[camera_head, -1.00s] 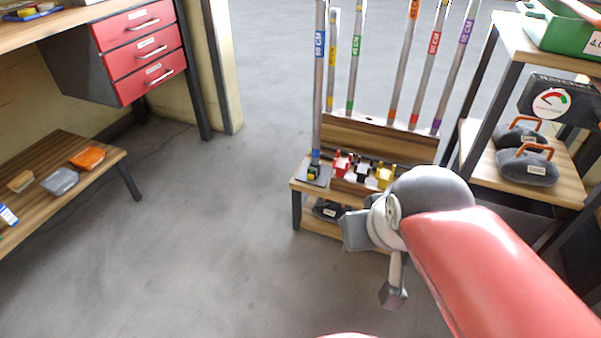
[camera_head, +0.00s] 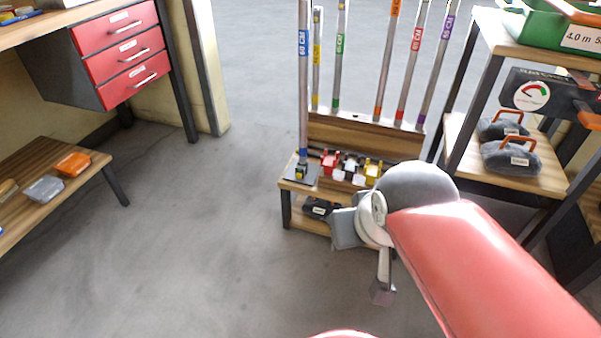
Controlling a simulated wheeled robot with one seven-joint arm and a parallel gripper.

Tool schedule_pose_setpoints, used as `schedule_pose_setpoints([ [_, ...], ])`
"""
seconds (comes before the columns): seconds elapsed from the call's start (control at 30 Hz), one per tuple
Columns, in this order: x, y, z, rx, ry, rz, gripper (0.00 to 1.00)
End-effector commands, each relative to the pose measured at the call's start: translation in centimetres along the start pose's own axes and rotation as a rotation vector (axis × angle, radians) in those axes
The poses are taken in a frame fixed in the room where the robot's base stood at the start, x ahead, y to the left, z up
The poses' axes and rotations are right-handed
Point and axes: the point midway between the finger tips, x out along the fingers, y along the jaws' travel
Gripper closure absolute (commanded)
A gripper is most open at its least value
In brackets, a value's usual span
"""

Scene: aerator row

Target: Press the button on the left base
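The left base (camera_head: 297,176) is a small dark plate on the left end of a low wooden stand. A tall pole with a blue label (camera_head: 303,45) stands upright on it. A small yellow-and-black part (camera_head: 301,170) sits at the pole's foot. It is too small to tell whether it is the button. My arm reaches in from the lower right, and its grey end, my gripper (camera_head: 382,290), hangs in front of the stand, right of and below the left base in the picture. It appears apart from the base. Its fingers are not clear, and I see nothing held.
Red, white and yellow parts (camera_head: 350,167) sit right of the base. Several labelled poles stand behind. A shelf with grey weights (camera_head: 510,157) and a green bin (camera_head: 550,30) is at right. A low wooden shelf (camera_head: 85,185) is at left. The floor (camera_head: 190,240) between is clear.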

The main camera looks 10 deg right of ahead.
Motion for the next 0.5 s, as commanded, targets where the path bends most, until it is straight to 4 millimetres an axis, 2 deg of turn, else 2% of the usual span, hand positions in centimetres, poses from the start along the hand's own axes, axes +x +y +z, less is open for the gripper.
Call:
schedule_pose_setpoints([
  [0.23, 0.00, 0.00, 0.00, 0.000, 0.000, 0.000, 0.65],
  [0.5, 0.00, 0.00, 0.00, 0.000, 0.000, 0.000, 1.00],
])
